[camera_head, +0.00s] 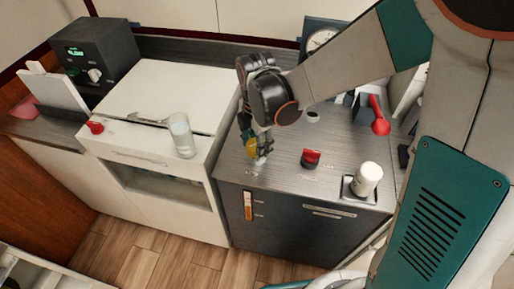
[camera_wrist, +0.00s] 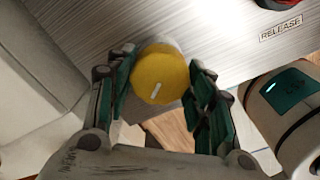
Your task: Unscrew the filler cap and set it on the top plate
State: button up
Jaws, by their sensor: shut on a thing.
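The yellow filler cap (camera_wrist: 158,78) has a white mark on its face and sits between the fingers of my gripper (camera_wrist: 162,66) in the wrist view. My gripper is shut on it. Part of a pale round body shows behind the cap. In the head view the cap (camera_head: 249,146) is partly hidden by my gripper, near the left front of the brushed grey top plate (camera_head: 338,132). I cannot tell whether the cap touches anything below it. A dark round opening with a pale rim (camera_head: 313,116) lies farther back on the plate.
A red button (camera_head: 311,158), a white cylinder (camera_head: 367,179) and a red lever (camera_head: 379,116) stand on the grey cabinet. The lower white counter at left holds a wrench (camera_head: 150,119) and a clear glass (camera_head: 181,135). The plate between button and opening looks clear.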

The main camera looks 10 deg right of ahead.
jog(key=shift+r+p, duration=1.45)
jog(key=shift+r, duration=0.7)
